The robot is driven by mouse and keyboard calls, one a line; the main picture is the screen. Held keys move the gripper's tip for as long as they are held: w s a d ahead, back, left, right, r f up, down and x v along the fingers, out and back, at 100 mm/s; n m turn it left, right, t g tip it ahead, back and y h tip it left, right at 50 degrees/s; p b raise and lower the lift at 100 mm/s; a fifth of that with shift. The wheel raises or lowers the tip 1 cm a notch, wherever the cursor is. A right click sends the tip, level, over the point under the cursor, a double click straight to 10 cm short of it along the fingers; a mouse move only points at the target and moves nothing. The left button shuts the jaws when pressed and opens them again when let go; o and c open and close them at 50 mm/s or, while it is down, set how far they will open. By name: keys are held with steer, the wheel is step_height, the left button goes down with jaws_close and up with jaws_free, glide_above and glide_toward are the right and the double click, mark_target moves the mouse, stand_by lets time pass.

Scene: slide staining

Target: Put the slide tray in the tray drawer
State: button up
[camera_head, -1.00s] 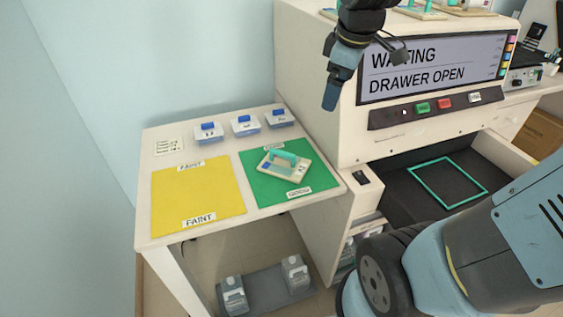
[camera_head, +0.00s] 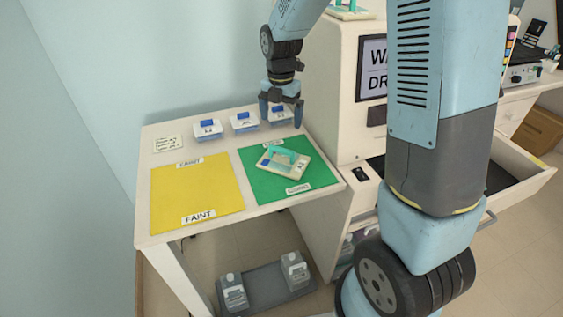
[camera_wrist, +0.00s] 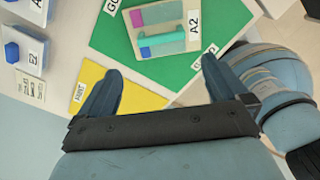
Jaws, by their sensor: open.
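The slide tray (camera_head: 286,161) is a cream plate with a teal handle, lying on the green mat (camera_head: 262,193) on the side table. In the wrist view the slide tray (camera_wrist: 163,32) shows a label reading A2 and pink and blue patches. My gripper (camera_head: 281,121) is open and empty, pointing down above the back right of the side table, behind the tray and apart from it. In the wrist view my gripper's fingers (camera_wrist: 157,82) are spread, with the tray beyond them. The tray drawer (camera_head: 527,172) is pulled out at the right; my arm hides most of its inside.
Several white boxes with blue knobs (camera_head: 207,129) stand along the table's back edge, one close to my gripper. A yellow mat (camera_head: 197,192) lies empty on the left. The machine (camera_head: 338,90) rises just right of the table. Bottles stand in a grey tray (camera_head: 264,292) below.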

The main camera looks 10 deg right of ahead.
mark_target(282, 148)
step_height(282, 148, down, 13)
steer(key=shift+d+f, duration=0.1)
steer(key=shift+f, duration=0.1)
stand_by(0.6)
steer(key=shift+c, duration=0.2)
steer(key=shift+r, duration=0.1)
steer(key=c, duration=0.9)
